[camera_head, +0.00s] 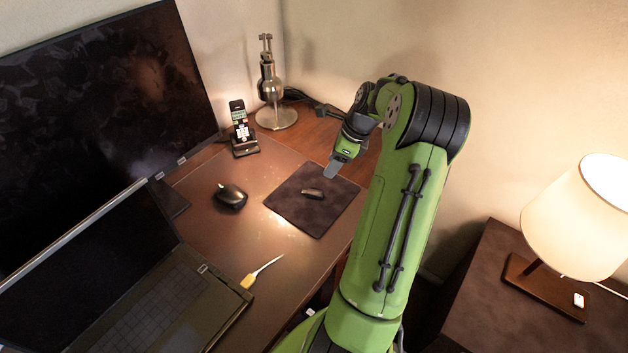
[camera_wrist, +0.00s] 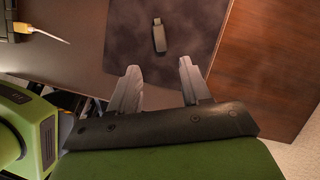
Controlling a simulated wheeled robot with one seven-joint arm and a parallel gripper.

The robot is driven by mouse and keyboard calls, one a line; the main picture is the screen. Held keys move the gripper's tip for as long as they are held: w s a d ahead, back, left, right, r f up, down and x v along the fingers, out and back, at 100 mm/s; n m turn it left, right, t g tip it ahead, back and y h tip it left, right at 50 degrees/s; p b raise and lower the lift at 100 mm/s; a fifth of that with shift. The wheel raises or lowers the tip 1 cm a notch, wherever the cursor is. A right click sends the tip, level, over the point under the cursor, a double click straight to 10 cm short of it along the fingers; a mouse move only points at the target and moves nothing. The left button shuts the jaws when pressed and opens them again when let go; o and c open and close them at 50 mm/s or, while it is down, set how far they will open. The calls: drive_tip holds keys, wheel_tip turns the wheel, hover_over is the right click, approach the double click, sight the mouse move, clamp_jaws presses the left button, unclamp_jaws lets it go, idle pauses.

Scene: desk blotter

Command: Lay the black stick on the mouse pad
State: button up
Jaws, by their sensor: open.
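The black stick (camera_head: 312,193) lies flat on the dark mouse pad (camera_head: 297,222), near its middle. In the wrist view the black stick (camera_wrist: 159,36) lies on the mouse pad (camera_wrist: 200,30), ahead of the fingertips and apart from them. My gripper (camera_head: 333,170) is above the far right part of the pad, higher than the stick. In the wrist view my gripper (camera_wrist: 160,68) has its two grey fingers spread with nothing between them.
A black computer mouse (camera_head: 231,195) sits left of the pad. A phone on a dock (camera_head: 241,130) and a metal lamp (camera_head: 272,90) stand at the back. The blotter between mouse and screwdriver is clear.

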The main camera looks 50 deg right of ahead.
drive_tip(key=a+r+n+h, duration=0.1)
drive_tip(key=a+r+n, duration=0.35)
drive_tip(key=a, duration=0.25)
drive_tip(key=a+r+n+g+h, duration=0.1)
drive_tip(key=a+r+n, duration=0.3)
drive_tip(key=a+n, duration=0.3)
drive_tip(key=a+r+n+h, duration=0.1)
drive_tip(key=a+r+n, duration=0.3)
drive_tip(key=a, duration=0.4)
drive_tip(key=s+a+r+n+t+y, duration=0.1)
drive_tip(key=s+a+n+t, duration=0.1)
drive_tip(key=s+a+n, duration=1)
drive_tip(key=s+n, duration=0.2)
drive_tip(key=n, duration=0.1)
drive_tip(key=shift+r+t, duration=0.15)
drive_tip(key=shift+t, duration=0.25)
drive_tip(key=shift+a, duration=0.1)
drive_tip(key=shift+s, duration=0.1)
